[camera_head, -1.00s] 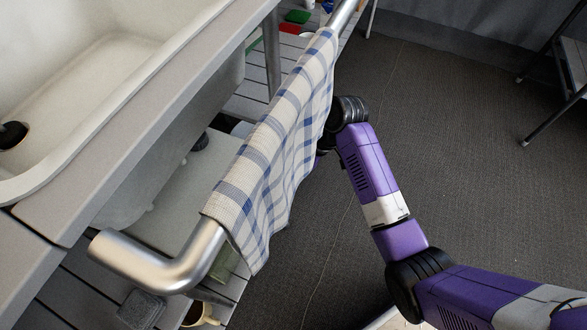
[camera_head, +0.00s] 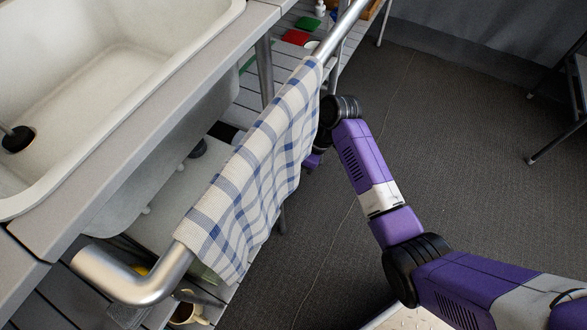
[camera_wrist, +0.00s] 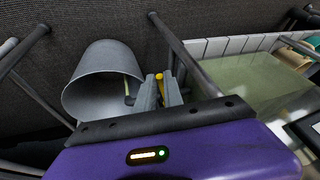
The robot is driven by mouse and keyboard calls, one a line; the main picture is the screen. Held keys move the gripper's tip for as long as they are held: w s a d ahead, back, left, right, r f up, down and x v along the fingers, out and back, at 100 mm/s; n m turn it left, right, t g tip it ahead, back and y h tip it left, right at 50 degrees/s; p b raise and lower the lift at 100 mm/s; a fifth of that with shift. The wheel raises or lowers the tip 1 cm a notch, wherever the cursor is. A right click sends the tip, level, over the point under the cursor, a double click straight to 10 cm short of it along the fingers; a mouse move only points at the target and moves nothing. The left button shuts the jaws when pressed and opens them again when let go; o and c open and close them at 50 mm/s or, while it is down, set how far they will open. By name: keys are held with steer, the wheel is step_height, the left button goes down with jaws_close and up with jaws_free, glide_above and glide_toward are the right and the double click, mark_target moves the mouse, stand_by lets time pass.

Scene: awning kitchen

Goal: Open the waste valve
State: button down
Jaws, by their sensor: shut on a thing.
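In the wrist view, the yellow handle (camera_wrist: 160,77) of what looks like the waste valve shows between the tips of my gripper (camera_wrist: 160,88). My grey fingers are closed on it, and only its top end is visible. The valve's body is hidden behind the fingers and my wrist. A short greenish pipe end with a dark fitting (camera_wrist: 129,98) is just left of the fingers. In the head view, my arm reaches under the counter behind the checked towel, so the gripper and valve are hidden there.
Metal legs (camera_wrist: 180,50) and a slatted shelf edge are close by. In the head view, the checked towel (camera_head: 250,175) hangs on a metal rail (camera_head: 135,283) beside the sink (camera_head: 110,75). Dark floor lies open to the right.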

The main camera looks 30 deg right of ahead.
steer(key=shift+w+d+n+g, duration=0.45)
steer(key=shift+w+n, duration=0.15)
steer(key=shift+n, duration=0.3)
steer(key=c, duration=1.7)
jaws_free()
steer(key=shift+c, duration=0.2)
steer(key=p+v, duration=0.4)
steer(key=v, duration=0.3)
steer(key=shift+d+r, duration=0.25)
steer(key=shift+r, duration=0.1)
